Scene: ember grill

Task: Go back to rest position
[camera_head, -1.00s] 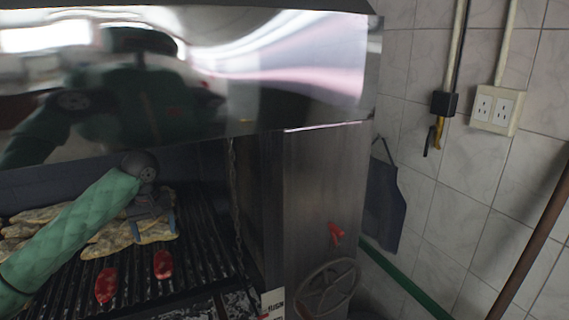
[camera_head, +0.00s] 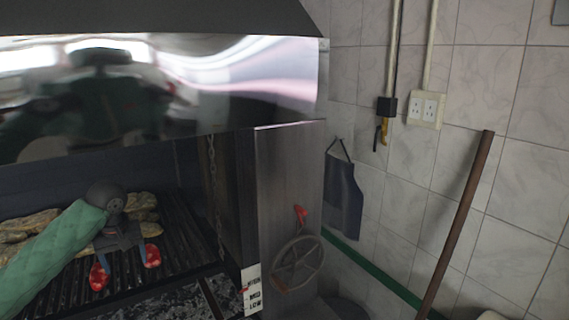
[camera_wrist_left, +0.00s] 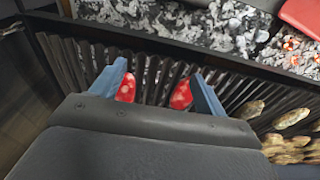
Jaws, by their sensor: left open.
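My left arm, in a green quilted sleeve, reaches in from the left in the head view. My left gripper (camera_head: 122,262) is open over the grill grate (camera_head: 190,250), its two blue fingers apart. My right gripper is not in view.
Several browned pieces of food (camera_head: 30,228) lie at the back of the grate. A shiny metal hood (camera_head: 230,85) hangs above it. Grey coals with some glowing embers (camera_wrist_left: 295,50) lie beside the grate. A wheel (camera_head: 297,264) is on the grill's right side; a brown pole (camera_head: 460,220) leans on the tiled wall.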

